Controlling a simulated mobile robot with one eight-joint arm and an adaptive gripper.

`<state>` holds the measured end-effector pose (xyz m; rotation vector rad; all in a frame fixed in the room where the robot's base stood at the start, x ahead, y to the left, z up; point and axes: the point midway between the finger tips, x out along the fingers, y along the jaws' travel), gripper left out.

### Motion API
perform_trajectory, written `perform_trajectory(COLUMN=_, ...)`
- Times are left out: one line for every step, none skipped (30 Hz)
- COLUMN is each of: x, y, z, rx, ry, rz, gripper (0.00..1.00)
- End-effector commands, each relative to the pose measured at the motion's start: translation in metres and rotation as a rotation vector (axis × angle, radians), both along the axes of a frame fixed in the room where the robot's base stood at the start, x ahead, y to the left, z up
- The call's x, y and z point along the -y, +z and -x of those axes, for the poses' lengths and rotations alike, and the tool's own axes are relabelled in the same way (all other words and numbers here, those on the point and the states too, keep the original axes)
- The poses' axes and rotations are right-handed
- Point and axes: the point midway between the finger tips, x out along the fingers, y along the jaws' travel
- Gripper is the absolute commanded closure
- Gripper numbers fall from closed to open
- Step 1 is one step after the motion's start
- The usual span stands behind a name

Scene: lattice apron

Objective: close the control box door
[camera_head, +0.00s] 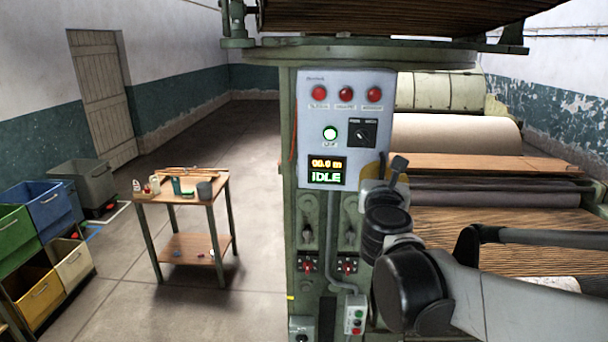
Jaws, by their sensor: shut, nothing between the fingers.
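The grey control box (312,128) is on the green machine post, facing me. Its front has several red lamps, one lit green-white button, a black selector switch and a lit display reading "IDLE". I cannot make out a separate door edge or hinge, nor tell whether a door stands ajar. My gripper (397,166) is at the box's lower right, beside its right edge, in front of the machine's rollers. It is small, dark and shut, with nothing seen in it. I cannot tell whether it touches the box. My wrist hides part of the post and the area right of it.
Rollers and brown slatted cloth (500,240) fill the right side. A wooden table (183,195) with small items stands left, beside coloured bins (50,210). The floor between is clear.

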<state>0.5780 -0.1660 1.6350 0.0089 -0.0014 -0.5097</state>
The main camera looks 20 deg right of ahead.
Motion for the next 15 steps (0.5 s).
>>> perform_trajectory(x=0.0031, y=-0.0004, z=-0.0014, rx=0.0, ry=-0.004, rz=0.0, gripper=1.0)
perform_trajectory(x=0.0036, y=-0.0002, z=-0.0022, rx=0.0, ry=-0.004, rz=0.0, gripper=1.0)
perform_trajectory(x=0.0043, y=-0.0001, z=-0.0032, rx=0.0, ry=-0.004, rz=0.0, gripper=1.0)
perform_trajectory(x=0.0047, y=0.0001, z=-0.0038, rx=0.0, ry=-0.004, rz=0.0, gripper=1.0)
perform_trajectory(x=0.005, y=0.0002, z=-0.0042, rx=0.0, ry=-0.004, rz=0.0, gripper=1.0)
perform_trajectory(x=0.0054, y=0.0003, z=-0.0047, rx=0.0, ry=-0.004, rz=0.0, gripper=1.0)
perform_trajectory(x=0.0055, y=0.0004, z=-0.0049, rx=0.0, ry=-0.004, rz=0.0, gripper=1.0)
perform_trajectory(x=0.0056, y=0.0004, z=-0.0051, rx=-0.001, ry=-0.004, rz=0.001, gripper=1.0)
perform_trajectory(x=0.0057, y=0.0005, z=-0.0053, rx=-0.001, ry=-0.004, rz=0.001, gripper=1.0)
perform_trajectory(x=0.0056, y=0.0006, z=-0.0053, rx=-0.001, ry=-0.003, rz=0.001, gripper=1.0)
perform_trajectory(x=0.0056, y=0.0006, z=-0.0053, rx=-0.001, ry=-0.003, rz=0.001, gripper=1.0)
perform_trajectory(x=0.0055, y=0.0007, z=-0.0054, rx=-0.001, ry=-0.003, rz=0.001, gripper=1.0)
perform_trajectory(x=0.0055, y=0.0007, z=-0.0054, rx=-0.001, ry=-0.003, rz=0.001, gripper=1.0)
perform_trajectory(x=0.0054, y=0.0007, z=-0.0054, rx=-0.001, ry=-0.003, rz=0.001, gripper=1.0)
perform_trajectory(x=0.0054, y=0.0007, z=-0.0054, rx=-0.001, ry=-0.003, rz=0.001, gripper=1.0)
